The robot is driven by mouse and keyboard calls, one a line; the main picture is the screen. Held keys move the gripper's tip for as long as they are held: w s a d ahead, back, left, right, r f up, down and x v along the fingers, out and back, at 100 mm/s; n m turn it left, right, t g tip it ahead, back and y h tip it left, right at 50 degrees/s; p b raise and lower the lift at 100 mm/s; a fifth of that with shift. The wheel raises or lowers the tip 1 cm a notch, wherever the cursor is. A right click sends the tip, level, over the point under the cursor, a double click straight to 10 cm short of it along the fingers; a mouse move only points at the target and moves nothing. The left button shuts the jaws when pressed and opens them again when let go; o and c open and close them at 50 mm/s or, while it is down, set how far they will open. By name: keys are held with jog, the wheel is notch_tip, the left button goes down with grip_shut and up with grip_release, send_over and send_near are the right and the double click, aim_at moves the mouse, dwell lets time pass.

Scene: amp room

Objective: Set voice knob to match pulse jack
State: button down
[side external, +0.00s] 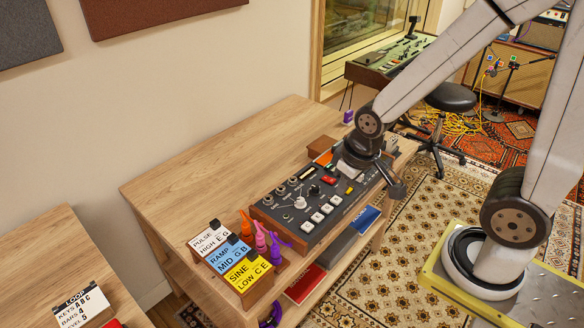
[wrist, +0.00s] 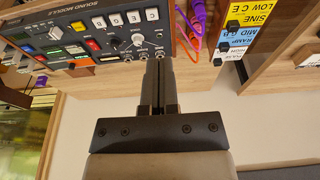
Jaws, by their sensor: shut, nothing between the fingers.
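The dark sound module (side external: 318,198) lies on the wooden bench and shows upside down in the wrist view (wrist: 98,38). Its large white knob (side external: 300,203) also shows in the wrist view (wrist: 138,40); where its pointer aims is too small to tell. A row of jacks (wrist: 128,57) runs along the panel's edge. Cards beside the module read PULSE (side external: 210,238), RAMP (side external: 228,258) and SINE (side external: 246,273). My gripper (wrist: 159,64) is shut and empty, its fingertips overlapping the panel's jack edge in the wrist view. Its fingers are not clear in the side view.
Orange, pink and purple plugs (side external: 261,240) stand between the cards and the module. A blue book (side external: 365,217) and a red book (side external: 305,284) are at the bench's front. A LOOP sign (side external: 81,308) is on another table.

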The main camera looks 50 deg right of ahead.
jog(key=c, duration=0.7)
grip_release()
jog(key=shift+w, duration=0.1)
jog(key=o, duration=0.3)
jog(key=shift+w+d, duration=0.1)
jog(key=shift+w, duration=0.15)
jog(key=n+g, duration=0.3)
jog(key=n, duration=0.9)
send_over(300, 199)
notch_tip(300, 199, down, 13)
jog(key=shift+s+f, duration=0.1)
jog(key=shift+f+n, duration=0.15)
jog(key=shift+n, duration=0.15)
jog(key=shift+f, duration=0.15)
jog(key=shift+f, duration=3.75)
grip_shut()
